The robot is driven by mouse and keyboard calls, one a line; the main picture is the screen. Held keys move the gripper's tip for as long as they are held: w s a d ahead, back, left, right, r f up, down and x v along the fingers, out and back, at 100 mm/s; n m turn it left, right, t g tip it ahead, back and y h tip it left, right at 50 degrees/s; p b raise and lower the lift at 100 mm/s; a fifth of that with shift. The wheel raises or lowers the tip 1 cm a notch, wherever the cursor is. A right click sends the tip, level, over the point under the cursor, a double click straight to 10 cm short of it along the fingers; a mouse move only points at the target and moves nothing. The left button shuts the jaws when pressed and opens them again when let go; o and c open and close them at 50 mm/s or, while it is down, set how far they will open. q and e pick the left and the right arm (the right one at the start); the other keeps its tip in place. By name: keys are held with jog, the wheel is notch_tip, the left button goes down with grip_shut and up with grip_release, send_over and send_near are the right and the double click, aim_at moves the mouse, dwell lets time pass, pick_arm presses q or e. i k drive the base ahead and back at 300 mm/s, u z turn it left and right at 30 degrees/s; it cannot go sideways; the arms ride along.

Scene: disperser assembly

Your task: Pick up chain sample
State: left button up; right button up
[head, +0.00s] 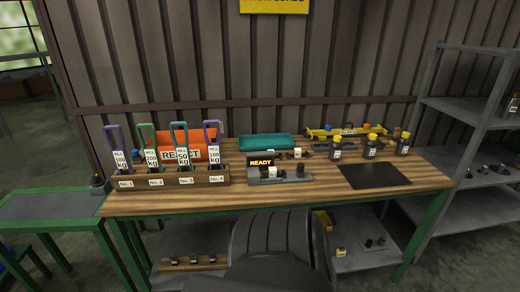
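No chain is clearly recognisable at this size. On the left of the table, a wooden rack (173,180) labelled No. 1 to No. 4 holds several upright coloured loops with white kg tags. From left these are a purple loop (106,142), a green loop (139,133), a teal loop (172,133) and another purple loop (205,130). Neither of my grippers is in view.
An orange REJECT bin (200,139) stands behind the rack. A teal tray (265,143), a READY display (261,162), bottles (370,147) and a black mat (374,176) share the wooden table (300,195). A grey shelf (470,107) stands right. The front right tabletop is clear.

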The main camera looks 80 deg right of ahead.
aim_at(272, 173)
jog(key=z, duration=0.35)
jog(key=i, duration=0.75)
jog(key=z, duration=1.45)
jog(key=i, duration=0.65)
jog(key=z, duration=0.6)
